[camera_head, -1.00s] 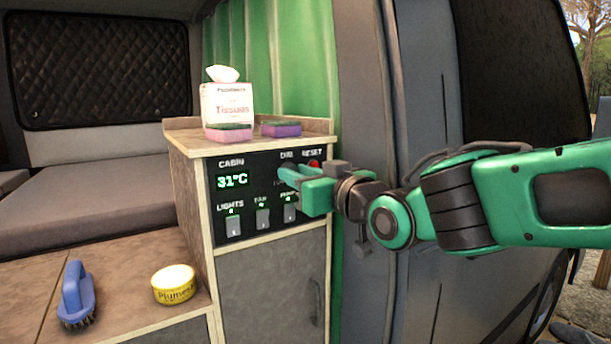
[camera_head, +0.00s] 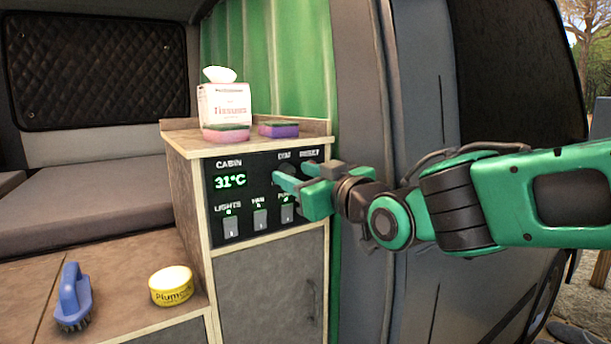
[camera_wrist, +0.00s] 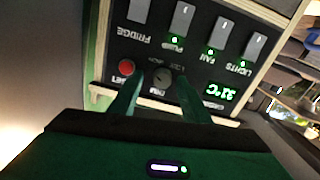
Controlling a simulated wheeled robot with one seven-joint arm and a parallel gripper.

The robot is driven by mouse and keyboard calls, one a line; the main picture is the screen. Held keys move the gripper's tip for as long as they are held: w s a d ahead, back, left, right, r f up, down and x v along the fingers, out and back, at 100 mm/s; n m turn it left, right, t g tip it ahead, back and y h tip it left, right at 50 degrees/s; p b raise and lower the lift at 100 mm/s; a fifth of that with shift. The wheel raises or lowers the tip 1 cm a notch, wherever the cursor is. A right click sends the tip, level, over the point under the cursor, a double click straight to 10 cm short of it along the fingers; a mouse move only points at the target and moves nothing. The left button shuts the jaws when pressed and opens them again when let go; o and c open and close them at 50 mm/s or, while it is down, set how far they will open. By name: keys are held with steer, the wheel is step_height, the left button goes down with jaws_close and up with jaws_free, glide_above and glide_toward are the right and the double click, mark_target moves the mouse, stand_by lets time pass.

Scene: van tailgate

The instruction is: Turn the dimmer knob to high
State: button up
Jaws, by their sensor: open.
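The dimmer knob (camera_wrist: 162,77) is a dark round knob on the black control panel, seen upside down in the wrist view. In the head view my gripper (camera_head: 288,190) reaches the panel's upper right from the right. Which way the knob points is too small to read surely.
The red reset button (camera_wrist: 126,68) sits close beside one finger. Light (camera_head: 231,228), fan and pump switches lie below. A blue brush (camera_head: 73,298) and yellow tin (camera_head: 171,286) are lower left.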

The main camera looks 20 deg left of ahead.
steer(key=v, duration=1)
steer(key=shift+d, duration=0.4)
steer(key=shift+s, duration=0.15)
